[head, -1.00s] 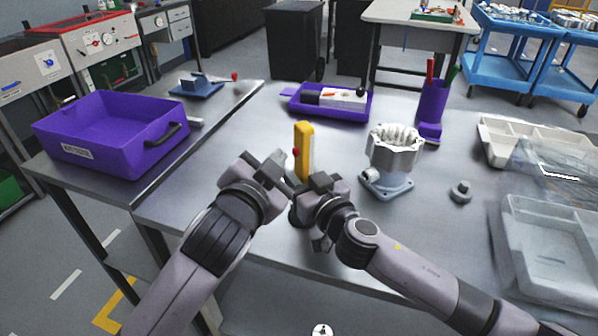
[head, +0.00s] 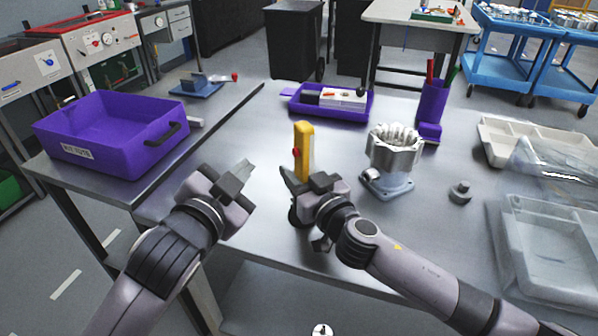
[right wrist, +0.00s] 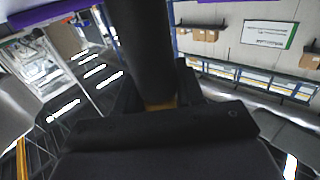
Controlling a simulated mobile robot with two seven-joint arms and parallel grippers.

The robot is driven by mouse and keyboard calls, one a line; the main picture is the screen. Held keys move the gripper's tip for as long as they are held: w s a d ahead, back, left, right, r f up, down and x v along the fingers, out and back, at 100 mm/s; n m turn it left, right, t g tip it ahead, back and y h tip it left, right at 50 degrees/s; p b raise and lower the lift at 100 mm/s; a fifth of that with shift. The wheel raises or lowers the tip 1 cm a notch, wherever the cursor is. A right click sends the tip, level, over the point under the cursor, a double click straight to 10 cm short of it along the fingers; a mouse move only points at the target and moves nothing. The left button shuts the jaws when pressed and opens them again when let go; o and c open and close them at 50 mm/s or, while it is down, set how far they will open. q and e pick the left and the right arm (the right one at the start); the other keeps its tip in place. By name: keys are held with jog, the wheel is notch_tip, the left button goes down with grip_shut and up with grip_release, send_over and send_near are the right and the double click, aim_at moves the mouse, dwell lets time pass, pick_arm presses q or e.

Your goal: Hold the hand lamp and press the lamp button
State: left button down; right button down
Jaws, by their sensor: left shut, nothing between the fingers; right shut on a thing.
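The hand lamp (head: 305,140) is a yellow upright body with a red button (head: 296,152) on its left side. My right gripper (head: 308,182) is shut on its lower part, above the near part of the table. The fingers hide some of the lamp. In the right wrist view a sliver of yellow lamp (right wrist: 160,104) shows between dark gripper parts, below a large dark cylinder. My left gripper (head: 240,182) is shut and empty, left of the lamp, with a clear gap between it and the button.
A grey metal housing (head: 392,160) stands on the table (head: 235,262) right of the lamp. Behind are a purple tray (head: 297,106) and a purple cup (head: 432,104). A purple bin (head: 110,150) sits at left, pale trays (head: 550,245) at right. A small grey knob (head: 460,191) lies between.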

jog(key=c, duration=0.6)
grip_release()
